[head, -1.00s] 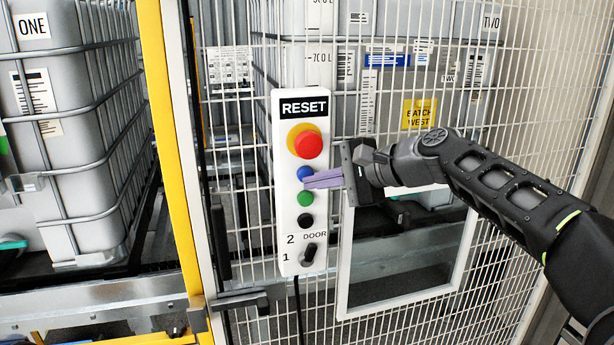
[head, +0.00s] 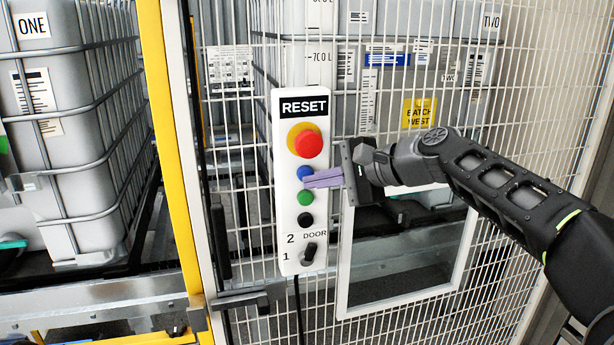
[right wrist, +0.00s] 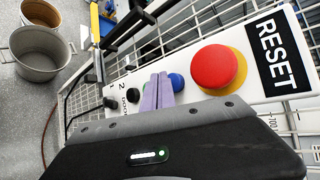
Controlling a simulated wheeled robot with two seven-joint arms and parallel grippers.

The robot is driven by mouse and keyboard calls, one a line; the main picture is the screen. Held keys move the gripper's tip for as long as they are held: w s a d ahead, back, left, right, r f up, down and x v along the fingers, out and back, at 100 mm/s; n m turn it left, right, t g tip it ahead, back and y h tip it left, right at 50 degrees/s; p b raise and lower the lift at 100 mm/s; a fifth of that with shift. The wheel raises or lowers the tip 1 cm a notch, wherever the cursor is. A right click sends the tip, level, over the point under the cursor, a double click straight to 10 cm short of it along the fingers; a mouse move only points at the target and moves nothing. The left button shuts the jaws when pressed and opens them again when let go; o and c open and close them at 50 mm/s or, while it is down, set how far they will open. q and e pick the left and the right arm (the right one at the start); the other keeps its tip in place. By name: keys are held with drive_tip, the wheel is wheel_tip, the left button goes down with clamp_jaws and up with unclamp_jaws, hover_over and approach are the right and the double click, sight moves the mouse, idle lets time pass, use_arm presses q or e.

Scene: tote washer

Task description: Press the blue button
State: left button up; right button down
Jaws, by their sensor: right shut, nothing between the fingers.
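The blue button (head: 304,173) sits on a white control box (head: 289,235), between the red mushroom button (head: 308,145) above and the green button (head: 306,197) below. My right gripper (head: 306,182) is shut and empty, its purple fingers reaching in from the right. In the head view the fingertips are at the lower right edge of the blue button; I cannot tell whether they touch it. In the right wrist view the blue button (right wrist: 177,82) shows just beside the fingertips (right wrist: 160,76). The fingers hide most of the green button there. My left gripper is not in view.
The box hangs on a white mesh fence. A black button (head: 305,219) and a DOOR switch (head: 310,252) sit lower on it. A yellow post (head: 172,150) stands to the left. Metal pots (right wrist: 38,52) show in the right wrist view.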

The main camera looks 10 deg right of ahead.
drive_tip(key=shift+w, duration=0.1)
idle(0.6)
drive_tip(key=shift+w+p, duration=0.3)
drive_tip(key=shift+w, duration=0.25)
idle(0.4)
drive_tip(key=shift+s, duration=0.65)
drive_tip(key=shift+b, duration=0.3)
drive_tip(key=s+b, duration=0.2)
drive_tip(key=s, duration=0.4)
drive_tip(key=shift+d+b, duration=0.2)
drive_tip(key=shift+b, duration=0.15)
